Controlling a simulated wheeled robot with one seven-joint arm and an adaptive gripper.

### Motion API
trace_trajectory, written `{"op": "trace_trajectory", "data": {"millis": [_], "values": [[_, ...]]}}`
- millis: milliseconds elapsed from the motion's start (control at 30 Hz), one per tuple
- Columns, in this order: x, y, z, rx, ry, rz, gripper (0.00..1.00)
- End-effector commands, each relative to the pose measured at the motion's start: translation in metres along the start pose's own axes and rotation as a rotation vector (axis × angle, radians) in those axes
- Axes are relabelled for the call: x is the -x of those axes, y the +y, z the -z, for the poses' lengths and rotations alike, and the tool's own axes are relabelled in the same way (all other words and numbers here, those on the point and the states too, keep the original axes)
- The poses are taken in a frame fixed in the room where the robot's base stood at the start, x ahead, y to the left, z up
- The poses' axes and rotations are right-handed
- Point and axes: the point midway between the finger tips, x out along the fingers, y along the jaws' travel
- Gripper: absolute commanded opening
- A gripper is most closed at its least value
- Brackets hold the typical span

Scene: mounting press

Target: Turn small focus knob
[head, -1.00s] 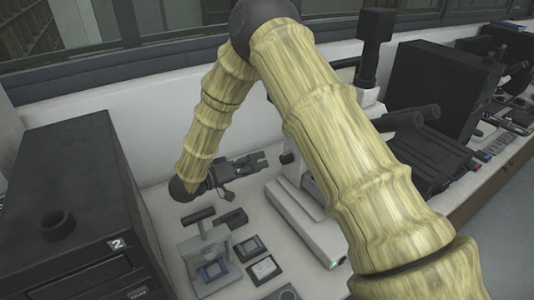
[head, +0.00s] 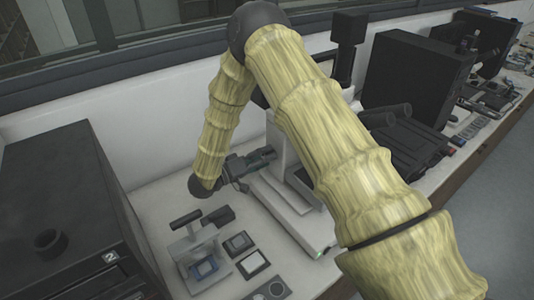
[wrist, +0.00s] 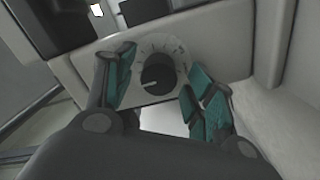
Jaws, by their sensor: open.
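The small focus knob (wrist: 158,74) is a round black knob on a pale dial plate with tick marks, on the side of the microscope. In the wrist view it lies between the two teal-padded fingers of my gripper (wrist: 158,85). The fingers stand open on either side of it, and a gap shows beside the knob. In the head view my gripper (head: 262,158) is at the left side of the white microscope (head: 283,198). The knob is hidden there, and my arm covers much of the microscope.
A small mounting press (head: 197,250) and several small trays (head: 252,264) lie on the bench below my gripper. A large black box (head: 60,215) stands at the left. Black equipment (head: 412,75) stands at the right. A wall runs behind.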

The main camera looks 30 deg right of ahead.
Motion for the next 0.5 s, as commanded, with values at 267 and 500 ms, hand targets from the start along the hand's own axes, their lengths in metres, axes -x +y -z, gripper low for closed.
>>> {"op": "trace_trajectory", "data": {"millis": [267,500], "values": [[-0.0089,0.0002,-0.0012,0.0,-0.002,-0.001,0.55],[-0.0087,0.0001,-0.0013,0.0,-0.002,-0.001,0.38]]}}
